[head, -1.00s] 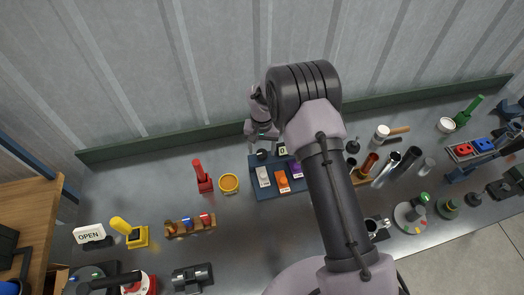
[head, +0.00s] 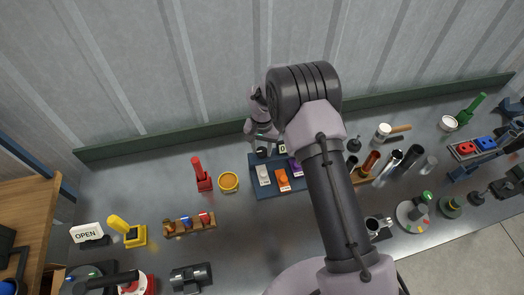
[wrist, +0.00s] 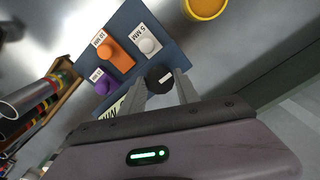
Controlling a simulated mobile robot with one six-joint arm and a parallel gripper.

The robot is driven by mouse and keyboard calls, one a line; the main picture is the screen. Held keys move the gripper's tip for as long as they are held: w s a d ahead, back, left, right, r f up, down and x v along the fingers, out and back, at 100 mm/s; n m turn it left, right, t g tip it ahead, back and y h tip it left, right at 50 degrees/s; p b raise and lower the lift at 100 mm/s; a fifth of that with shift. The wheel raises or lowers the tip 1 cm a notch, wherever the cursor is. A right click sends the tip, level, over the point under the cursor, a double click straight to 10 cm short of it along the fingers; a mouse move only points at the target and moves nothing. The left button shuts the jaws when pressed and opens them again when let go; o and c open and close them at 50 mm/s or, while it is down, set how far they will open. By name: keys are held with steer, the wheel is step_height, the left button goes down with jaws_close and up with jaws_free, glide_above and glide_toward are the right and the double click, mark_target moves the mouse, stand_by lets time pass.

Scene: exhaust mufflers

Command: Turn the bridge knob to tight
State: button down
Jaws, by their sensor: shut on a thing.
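A blue panel (head: 266,191) stands near the back of the bench. It carries a white block (head: 263,174), an orange block (head: 282,180), a purple block (head: 295,168) and a black round knob (head: 261,153) at its back edge. In the wrist view the knob (wrist: 158,80) has a white mark and sits between the fingertips of my gripper (wrist: 161,78), which is shut on it. Small labels stand beside the blocks; one reads 5 MM. A label at the panel's edge (wrist: 113,108) is partly hidden by a finger. In the head view my gripper (head: 262,140) is above the knob.
A yellow round tub (head: 228,183) and a red upright tool (head: 202,177) stand left of the panel. Several tubes in a wooden rack (head: 361,177) stand to the right. The back wall with its green ledge (head: 200,136) is close behind. Bare bench lies in front of the panel.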

mark_target(262, 151)
steer(key=c, duration=0.9)
jaws_free()
steer(key=shift+r, duration=0.15)
step_height(262, 151, up, 17)
steer(key=p, duration=0.1)
